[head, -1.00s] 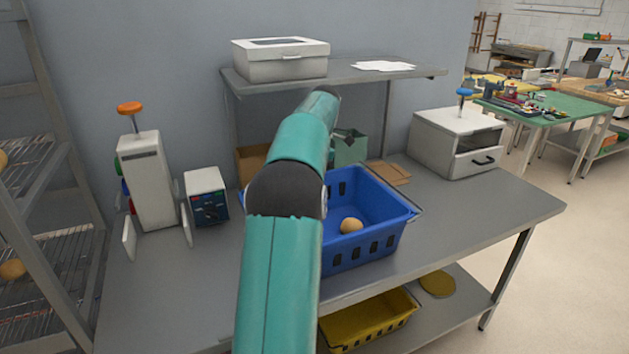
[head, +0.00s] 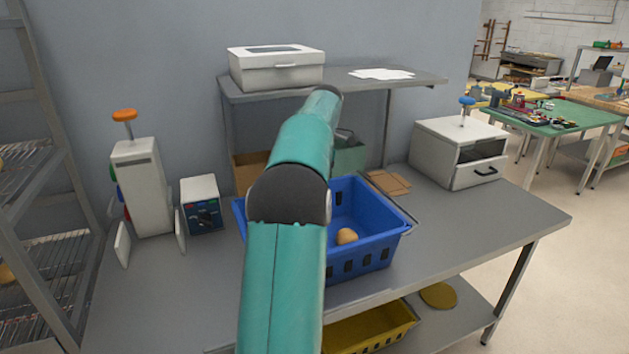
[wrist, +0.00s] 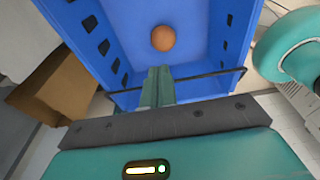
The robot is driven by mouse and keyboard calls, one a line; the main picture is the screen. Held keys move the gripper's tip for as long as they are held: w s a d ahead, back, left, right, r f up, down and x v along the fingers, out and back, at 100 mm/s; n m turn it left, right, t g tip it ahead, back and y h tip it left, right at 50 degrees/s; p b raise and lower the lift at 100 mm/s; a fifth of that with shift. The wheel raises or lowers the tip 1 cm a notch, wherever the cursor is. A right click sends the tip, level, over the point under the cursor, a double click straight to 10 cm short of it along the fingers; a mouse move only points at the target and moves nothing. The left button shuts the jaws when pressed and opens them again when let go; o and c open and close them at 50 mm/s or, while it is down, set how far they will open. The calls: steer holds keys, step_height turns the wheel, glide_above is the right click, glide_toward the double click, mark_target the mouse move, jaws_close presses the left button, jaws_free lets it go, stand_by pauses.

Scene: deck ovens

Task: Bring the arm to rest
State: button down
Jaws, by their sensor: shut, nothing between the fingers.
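My arm reaches forward over the grey worktable (head: 480,225) in the head view, and its far end is mostly hidden behind my own teal links. In the wrist view my gripper (wrist: 158,75) is shut, with nothing between its fingers. It points towards the blue basket (wrist: 215,60), close to the basket's rim and thin handle. The blue basket also shows in the head view (head: 375,210), partly behind my arm. A round brown bread roll (wrist: 163,38) lies in the basket, apart from the fingertips; it shows in the head view too (head: 346,236).
A shelf (head: 400,83) carrying a white box (head: 277,70) stands above the table's back. A white dispenser (head: 140,190) and a small control box (head: 202,205) stand left. A white drawer unit (head: 455,155) stands right. A yellow basket (head: 370,330) sits below. The table's right front is clear.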

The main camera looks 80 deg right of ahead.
steer(key=shift+w, duration=0.1)
stand_by(0.5)
steer(key=w+a+r+m, duration=0.1)
steer(key=w+a+r, duration=0.1)
steer(key=w+a, duration=0.45)
steer(key=w+a+r, duration=0.2)
steer(key=w+a, duration=0.2)
steer(key=w, duration=0.5)
steer(key=w+a+r+m+h, duration=0.1)
steer(key=w+a, duration=0.5)
steer(key=a, duration=0.3)
steer(key=w+a+r+m+h, duration=0.1)
steer(key=w+a, duration=0.4)
steer(key=a, duration=0.4)
steer(key=w+a+f+m+t, duration=0.1)
steer(key=a+f+m+t, duration=0.1)
steer(key=a, duration=1.7)
steer(key=s+a+f+t, duration=0.1)
steer(key=s+a+f, duration=0.2)
steer(key=a, duration=0.4)
steer(key=s+a+f+m+t+y, duration=0.1)
steer(key=s+a+f, duration=0.2)
steer(key=a, duration=0.5)
steer(key=shift+s+f, duration=0.3)
steer(key=shift+d+m, duration=0.15)
steer(key=shift+m, duration=0.15)
